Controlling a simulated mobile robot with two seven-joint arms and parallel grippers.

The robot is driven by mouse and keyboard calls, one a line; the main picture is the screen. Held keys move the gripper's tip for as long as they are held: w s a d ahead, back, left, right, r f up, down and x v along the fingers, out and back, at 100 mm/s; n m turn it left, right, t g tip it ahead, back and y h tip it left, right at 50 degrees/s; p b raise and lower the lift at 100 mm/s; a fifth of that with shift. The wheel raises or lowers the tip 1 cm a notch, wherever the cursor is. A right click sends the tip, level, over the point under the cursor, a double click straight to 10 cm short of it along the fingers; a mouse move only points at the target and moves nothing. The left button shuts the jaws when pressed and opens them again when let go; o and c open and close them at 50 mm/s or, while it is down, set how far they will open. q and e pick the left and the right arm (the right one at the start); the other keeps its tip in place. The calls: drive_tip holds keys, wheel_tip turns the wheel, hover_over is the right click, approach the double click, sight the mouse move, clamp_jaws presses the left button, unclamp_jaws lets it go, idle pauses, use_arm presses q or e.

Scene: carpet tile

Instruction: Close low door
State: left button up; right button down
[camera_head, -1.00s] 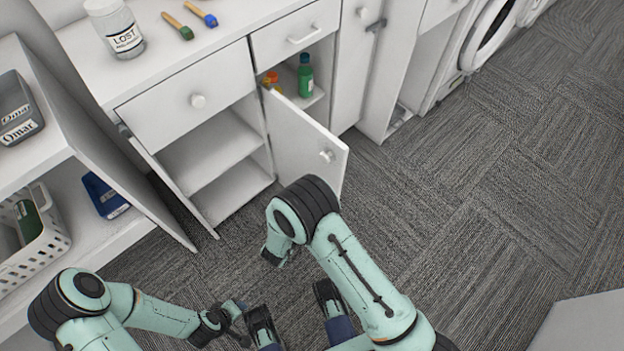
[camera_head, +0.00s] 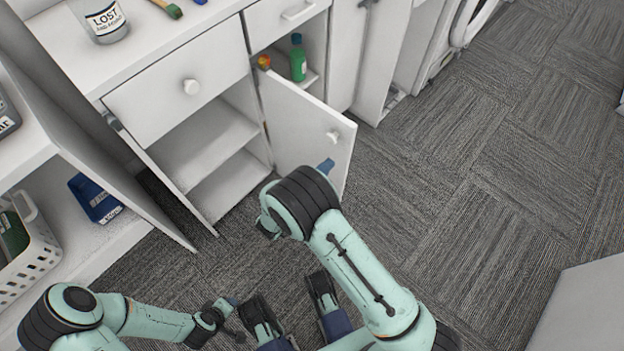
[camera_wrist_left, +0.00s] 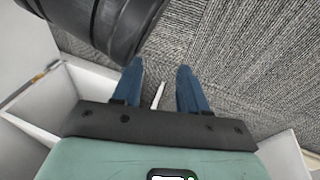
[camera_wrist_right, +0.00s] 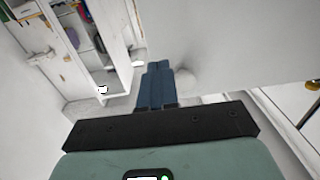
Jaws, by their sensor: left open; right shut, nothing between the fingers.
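The low cabinet (camera_head: 205,150) has two white doors standing open, with its shelves showing between them. The right door (camera_head: 290,122) swings out toward me and has a round knob (camera_head: 334,136). The left door (camera_head: 150,170) is seen nearly edge-on. My right gripper (camera_head: 326,166) is shut and empty, just below the knob in the head view. In the right wrist view its blue fingers (camera_wrist_right: 158,75) are together beside a pale round knob (camera_wrist_right: 185,77); contact cannot be told. My left gripper (camera_wrist_left: 160,88) is open and empty, low above the carpet.
A shelf unit at left holds a blue bin (camera_head: 95,198) and a white basket (camera_head: 30,250). A green bottle (camera_head: 298,58) stands in the compartment behind the right door. A jar (camera_head: 104,20) is on the counter. Carpet (camera_head: 480,190) at right is clear.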

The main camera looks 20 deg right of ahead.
sight(343, 148)
use_arm(q)
drive_tip(key=shift+s+a+f+g+b, duration=0.15)
drive_tip(key=shift+s+f+g+b, duration=0.3)
drive_tip(key=shift+s+f, duration=0.65)
use_arm(e)
drive_tip(key=shift+x, duration=2.55)
use_arm(q)
drive_tip(key=shift+r, duration=0.1)
